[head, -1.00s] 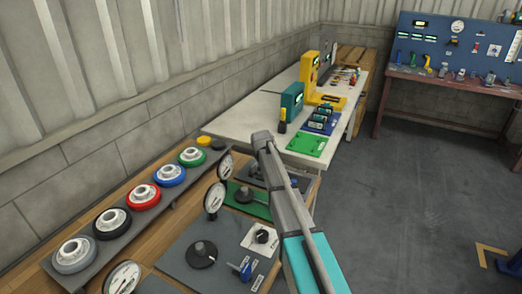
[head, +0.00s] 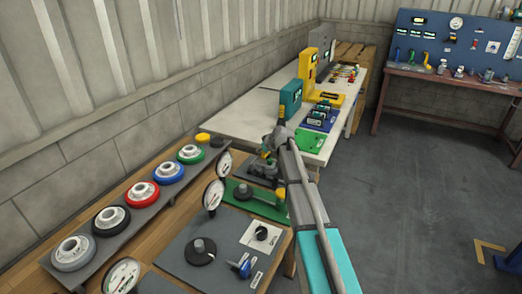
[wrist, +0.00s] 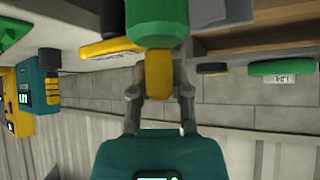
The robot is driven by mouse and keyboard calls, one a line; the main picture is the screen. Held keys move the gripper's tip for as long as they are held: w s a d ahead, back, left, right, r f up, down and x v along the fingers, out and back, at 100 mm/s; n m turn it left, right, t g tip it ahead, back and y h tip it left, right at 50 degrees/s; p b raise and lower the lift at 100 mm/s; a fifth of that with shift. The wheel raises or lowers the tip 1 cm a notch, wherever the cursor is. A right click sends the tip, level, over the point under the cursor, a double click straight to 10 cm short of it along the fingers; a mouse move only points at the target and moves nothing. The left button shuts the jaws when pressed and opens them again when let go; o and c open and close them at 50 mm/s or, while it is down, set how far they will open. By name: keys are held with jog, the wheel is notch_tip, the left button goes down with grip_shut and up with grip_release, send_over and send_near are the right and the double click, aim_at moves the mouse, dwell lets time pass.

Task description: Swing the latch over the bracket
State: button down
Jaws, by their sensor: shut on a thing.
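My gripper (wrist: 159,90) is shut on a yellow piece in the wrist view, with one grey finger on each side of it. The yellow piece (wrist: 158,74) meets a thick green cylinder (wrist: 158,22), which I take to be part of the latch. In the head view my gripper (head: 267,154) is low over a dark fixture (head: 262,172) at the back of the wooden bench. My wrist and arm cover part of this fixture. I cannot make out the bracket or whether the latch lies over it.
A green board (head: 270,211) and a grey panel (head: 190,235) with a knob lie nearer on the bench. Dial gauges (head: 213,195) and a rack of coloured wheels (head: 142,192) stand left. A white table (head: 250,112) with a teal box (head: 290,97) stands behind.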

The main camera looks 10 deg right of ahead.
jog(key=shift+s+d+n+y, duration=0.1)
jog(key=shift+s+n+y, duration=0.05)
jog(key=shift+n+y, duration=0.2)
dwell(0.4)
jog(key=c, duration=0.7)
grip_release()
